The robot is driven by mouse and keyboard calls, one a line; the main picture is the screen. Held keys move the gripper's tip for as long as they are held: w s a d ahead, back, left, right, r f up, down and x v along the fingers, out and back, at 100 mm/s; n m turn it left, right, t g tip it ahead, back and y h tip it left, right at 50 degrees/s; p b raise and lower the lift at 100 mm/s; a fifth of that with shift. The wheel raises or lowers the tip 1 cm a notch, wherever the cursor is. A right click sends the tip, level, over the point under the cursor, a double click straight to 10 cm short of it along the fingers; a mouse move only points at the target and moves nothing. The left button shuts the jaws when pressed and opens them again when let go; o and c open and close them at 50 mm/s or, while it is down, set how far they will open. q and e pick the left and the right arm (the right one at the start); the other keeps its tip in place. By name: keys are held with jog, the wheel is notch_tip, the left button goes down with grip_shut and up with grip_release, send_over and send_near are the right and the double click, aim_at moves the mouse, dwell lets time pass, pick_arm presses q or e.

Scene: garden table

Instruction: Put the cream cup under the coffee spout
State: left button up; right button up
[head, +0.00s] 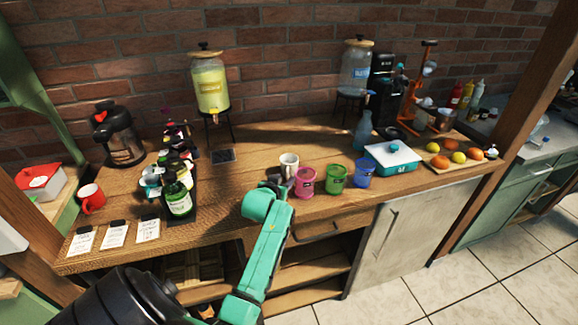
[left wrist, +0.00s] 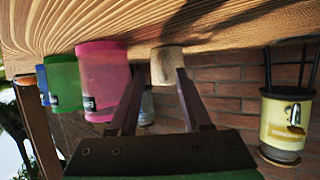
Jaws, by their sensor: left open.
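The cream cup (head: 289,162) stands upright on the wooden table, left of the pink cup (head: 305,182). My left gripper (head: 284,182) is open just in front of the cream cup, its fingers mostly hidden by my teal arm in the head view. In the left wrist view, which is turned over, the cream cup (left wrist: 166,66) shows beyond and between the two open fingertips (left wrist: 159,72). A dark coffee pot (head: 122,138) with a black top stands at the back left; its spout is too small to make out clearly. My right gripper is not in view.
Green (head: 337,179) and blue (head: 363,174) cups stand right of the pink cup. A yellow drink dispenser (head: 210,88) is behind on a stand. Dark bottles (head: 179,198) and a red mug (head: 91,198) are at the left. Table between the bottles and cream cup is mostly clear.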

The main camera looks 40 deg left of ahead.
pick_arm(q)
jog(key=shift+x, duration=1.1)
jog(key=shift+s, duration=0.15)
grip_shut()
dwell(0.4)
